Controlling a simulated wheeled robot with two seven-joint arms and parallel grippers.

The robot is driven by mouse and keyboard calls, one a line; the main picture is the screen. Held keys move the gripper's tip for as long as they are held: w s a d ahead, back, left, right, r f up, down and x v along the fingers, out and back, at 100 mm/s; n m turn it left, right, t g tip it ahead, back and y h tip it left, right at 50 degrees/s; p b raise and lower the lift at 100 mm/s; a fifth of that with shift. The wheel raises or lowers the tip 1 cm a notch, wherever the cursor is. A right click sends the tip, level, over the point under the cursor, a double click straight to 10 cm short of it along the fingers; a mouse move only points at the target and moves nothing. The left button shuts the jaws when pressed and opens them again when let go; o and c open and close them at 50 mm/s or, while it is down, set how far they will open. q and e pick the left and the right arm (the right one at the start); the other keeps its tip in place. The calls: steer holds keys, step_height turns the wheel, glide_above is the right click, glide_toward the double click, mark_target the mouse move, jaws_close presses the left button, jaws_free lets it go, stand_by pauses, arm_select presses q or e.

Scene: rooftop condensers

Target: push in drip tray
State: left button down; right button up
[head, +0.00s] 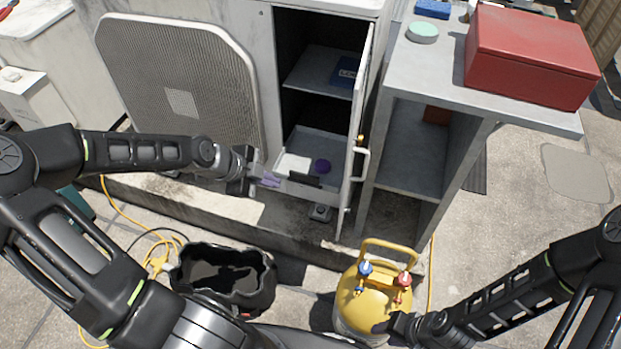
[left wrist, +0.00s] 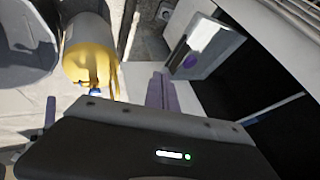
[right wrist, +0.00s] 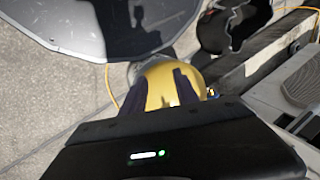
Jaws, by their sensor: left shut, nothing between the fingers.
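The drip tray (head: 322,147) sits low in the open cabinet, its front (head: 322,196) sticking out past the opening. It holds a white flat piece (head: 294,163) and a purple round thing (head: 323,166), which also shows in the left wrist view (left wrist: 191,61). A dark piece (head: 305,179) is at the tray's front. My left gripper (head: 272,181) is shut and empty at the left end of the tray's front; I cannot tell whether it touches. Its fingers are together in the left wrist view (left wrist: 160,90). My right gripper (right wrist: 145,88) is open and empty by the yellow cylinder (right wrist: 160,85).
The cabinet door (head: 358,130) stands open right of the tray. A grey shelf table (head: 405,100) with a red box (head: 530,55) is further right. A black bucket (head: 222,278) and the yellow cylinder stand on the ground in front. A yellow cable lies at left.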

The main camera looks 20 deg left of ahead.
stand_by(0.3)
arm_select(q)
steer(key=b, duration=0.7)
glide_toward(307, 182)
steer(key=x, duration=0.5)
steer(key=shift+s+d, duration=0.1)
steer(key=w+b, duration=0.1)
steer(key=w, duration=0.4)
steer(key=w+b, duration=0.1)
steer(key=w, duration=0.4)
steer(key=w+b, duration=0.1)
steer(key=w, duration=0.3)
steer(key=shift+w+a+b, duration=0.3)
steer(key=shift+w+a, duration=0.1)
steer(key=shift+w, duration=0.3)
steer(key=shift+w+a+r, duration=0.15)
